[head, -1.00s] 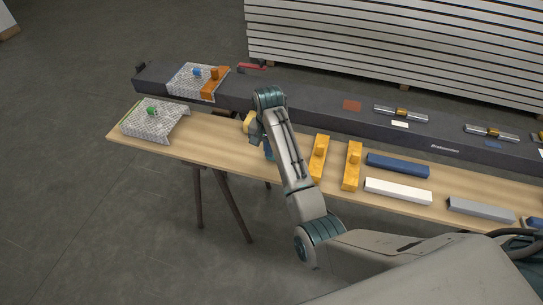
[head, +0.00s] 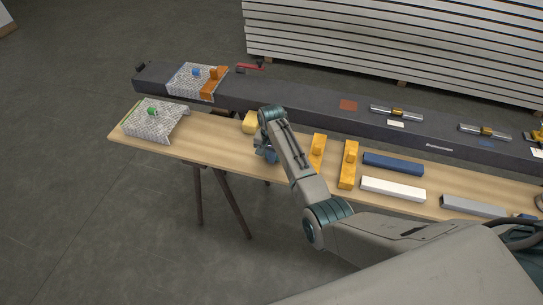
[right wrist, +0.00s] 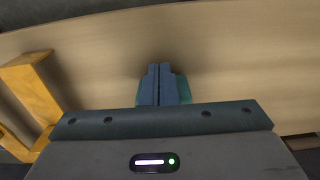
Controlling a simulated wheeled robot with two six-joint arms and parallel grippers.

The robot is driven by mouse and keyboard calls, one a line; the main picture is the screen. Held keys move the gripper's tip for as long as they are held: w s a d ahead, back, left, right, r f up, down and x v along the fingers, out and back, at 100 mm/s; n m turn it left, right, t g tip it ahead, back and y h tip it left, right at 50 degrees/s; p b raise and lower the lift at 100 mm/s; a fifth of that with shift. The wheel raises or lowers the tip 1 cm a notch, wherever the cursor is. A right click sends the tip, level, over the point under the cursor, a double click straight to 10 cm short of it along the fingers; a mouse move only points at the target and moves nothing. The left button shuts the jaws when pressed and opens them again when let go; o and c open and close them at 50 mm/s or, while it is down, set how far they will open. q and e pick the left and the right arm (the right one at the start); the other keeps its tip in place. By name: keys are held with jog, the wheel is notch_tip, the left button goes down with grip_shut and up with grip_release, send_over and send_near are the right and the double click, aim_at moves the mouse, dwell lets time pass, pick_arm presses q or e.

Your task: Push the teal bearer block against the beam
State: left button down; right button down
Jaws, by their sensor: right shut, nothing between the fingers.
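The dark beam (head: 300,108) runs along the far side of the wooden bench. My right gripper (head: 266,156) is low over the bench, on the near side of the beam, with its fingers partly hidden by the arm. In the right wrist view the gripper (right wrist: 157,84) is shut, with the fingers together and nothing between them. In the head view the arm hides this block. My left gripper is not in view.
A pale yellow block (head: 249,122) lies left of the gripper. Orange blocks (head: 318,153) (head: 348,166) stand to the right, with a blue bar (head: 393,163) and a white bar (head: 393,189). A mesh-covered piece (head: 150,127) sits at the bench's left end.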

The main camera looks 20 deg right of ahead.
jog(key=w+d+b, duration=0.3)
jog(key=w+b, duration=0.1)
jog(key=w, duration=0.1)
jog(key=w+d+b, duration=0.2)
jog(key=w, duration=0.1)
jog(key=shift+d+f, duration=0.3)
jog(key=shift+w+d+r+b, duration=0.2)
jog(key=shift+w+r+b, duration=0.05)
jog(key=shift+b, duration=0.15)
jog(key=shift+r, duration=0.2)
